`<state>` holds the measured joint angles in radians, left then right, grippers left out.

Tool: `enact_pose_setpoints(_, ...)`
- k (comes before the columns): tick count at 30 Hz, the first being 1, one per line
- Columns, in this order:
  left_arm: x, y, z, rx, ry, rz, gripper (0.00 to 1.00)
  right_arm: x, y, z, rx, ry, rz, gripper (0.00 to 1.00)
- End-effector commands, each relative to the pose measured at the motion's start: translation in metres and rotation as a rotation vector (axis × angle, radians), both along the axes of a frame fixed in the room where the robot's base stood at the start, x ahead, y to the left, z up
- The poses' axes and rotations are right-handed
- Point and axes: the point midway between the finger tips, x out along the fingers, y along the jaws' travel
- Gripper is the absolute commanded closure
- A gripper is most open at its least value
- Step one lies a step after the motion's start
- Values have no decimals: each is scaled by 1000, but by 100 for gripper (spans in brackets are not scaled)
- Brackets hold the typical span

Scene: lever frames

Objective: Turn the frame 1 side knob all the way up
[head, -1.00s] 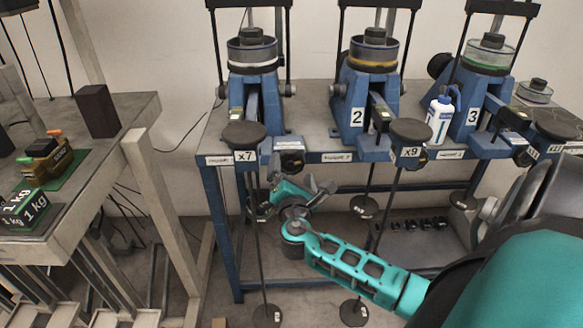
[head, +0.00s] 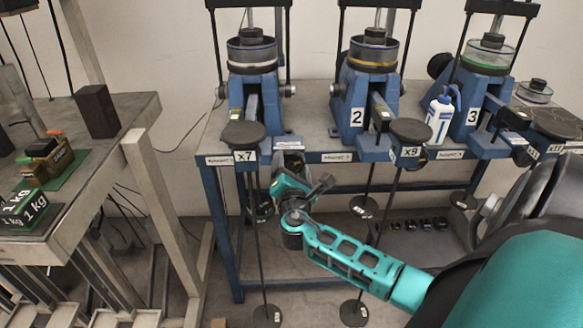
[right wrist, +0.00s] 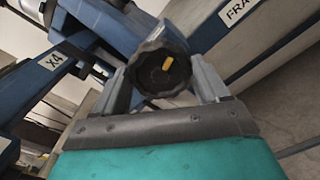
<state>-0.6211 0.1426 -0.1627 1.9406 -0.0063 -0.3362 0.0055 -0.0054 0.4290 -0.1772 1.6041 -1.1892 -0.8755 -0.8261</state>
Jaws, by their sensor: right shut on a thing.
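The frame 1 side knob is a black, ridged round knob (right wrist: 150,82) with a short yellow mark on its face. In the right wrist view it sits between the two grey fingers of my right gripper (right wrist: 162,76), one on each side of it. In the head view my right gripper (head: 291,171) is at the front edge below the leftmost blue frame (head: 237,111), shut on the knob. The knob is mostly hidden there. The yellow mark tilts slightly up to the right in the wrist view. My left gripper is not in view.
A dark disc marked x7 (head: 243,134) hangs just left of my right gripper, with a rod below it. The x9 disc (head: 410,130) is to the right. A white bottle (head: 440,117) stands by frame 3. A table with weights (head: 136,106) is at left.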

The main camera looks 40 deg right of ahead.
Motion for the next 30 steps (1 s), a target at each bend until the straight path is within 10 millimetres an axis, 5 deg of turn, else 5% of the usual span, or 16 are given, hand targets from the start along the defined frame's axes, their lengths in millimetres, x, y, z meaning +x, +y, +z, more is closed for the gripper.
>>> enact_pose_setpoints(3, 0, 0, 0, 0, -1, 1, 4, 0, 0, 0, 0, 0, -1, 56)
enact_pose_setpoints(15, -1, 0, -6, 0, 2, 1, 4, 0, 0, 0, 60, -51, -1, 56)
enact_pose_setpoints(16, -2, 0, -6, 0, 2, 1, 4, 0, 0, 0, 60, -50, -1, 25)
enact_pose_setpoints(24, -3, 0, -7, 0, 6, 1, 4, 0, 0, 0, 58, -50, -1, 0)
enact_pose_setpoints(30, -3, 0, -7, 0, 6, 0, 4, 0, 0, 0, 58, -50, -1, 0)
